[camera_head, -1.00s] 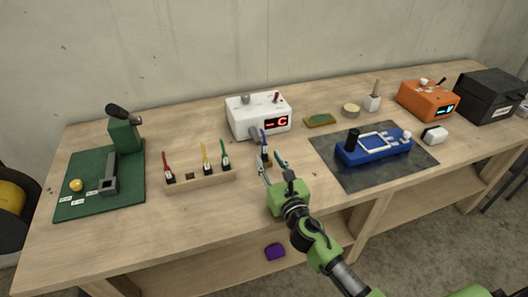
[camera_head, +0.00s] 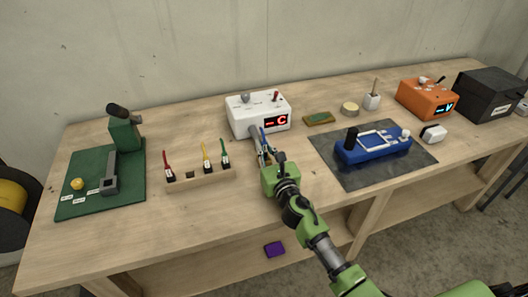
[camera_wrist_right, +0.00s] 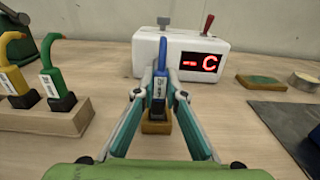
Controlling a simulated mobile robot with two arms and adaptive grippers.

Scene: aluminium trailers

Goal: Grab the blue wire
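The blue wire (camera_head: 262,136) stands upright in front of the white box, with its dark, labelled connector in a small wooden block (camera_wrist_right: 157,127). In the right wrist view the blue wire (camera_wrist_right: 161,62) rises between the two fingertips. My right gripper (camera_head: 266,152) is at the wire; in the wrist view its fingers (camera_wrist_right: 159,97) are drawn in on both sides of the connector and appear to hold it. The connector is partly hidden by the gripper in the head view. My left gripper is not in view.
A wooden holder (camera_head: 207,178) with red, yellow and green wires stands to the left. The white box (camera_head: 243,120) with a red "C" display is just behind. A blue device (camera_head: 372,147) lies on a dark mat (camera_head: 335,166) at right. A green fixture (camera_head: 127,133) stands far left.

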